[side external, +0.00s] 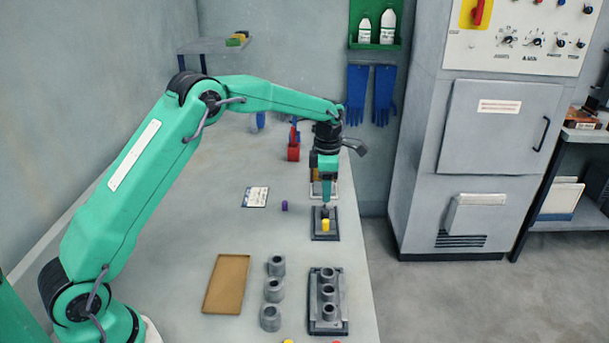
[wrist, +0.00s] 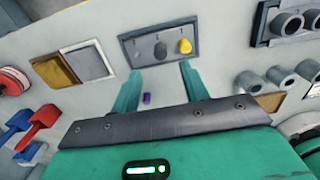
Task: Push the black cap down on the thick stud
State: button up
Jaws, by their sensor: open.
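A dark plate with a row of posts (side external: 327,238) lies below my gripper (side external: 326,201) in the side view. It also shows in the wrist view (wrist: 126,47), ahead of my fingertips (wrist: 161,68). A yellow cap (side external: 326,225) sits at one end of the row, at the right in the wrist view (wrist: 185,46). The middle post has a dark rounded top (wrist: 160,49) that looks like the black cap; how far down it sits I cannot tell. A thin stud (wrist: 140,58) shows at the left. My gripper is open and empty, pointing down above the plate.
A small purple cap (side external: 284,206) lies loose beside the plate. A brown tray (side external: 226,284), several grey hollow cylinders (side external: 273,290) and a second rack (side external: 328,302) stand nearer the front. A red item (side external: 293,153) stands behind. The table's middle left is mostly clear.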

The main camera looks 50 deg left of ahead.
jog(key=shift+r, duration=0.2)
dwell(0.5)
jog(key=shift+s+r, duration=0.15)
jog(key=shift+r, duration=0.1)
jog(key=s+d+r+m+t, duration=0.2)
jog(key=s+r+m+t, duration=0.1)
jog(key=s+r+m, duration=1.15)
jog(key=s+m+t, duration=0.2)
jog(key=s+m, duration=1)
jog(key=s, duration=0.8)
jog(key=shift+s+d+f+t, duration=0.15)
jog(key=shift+s+d+t, duration=0.15)
jog(key=shift+s+d, duration=0.15)
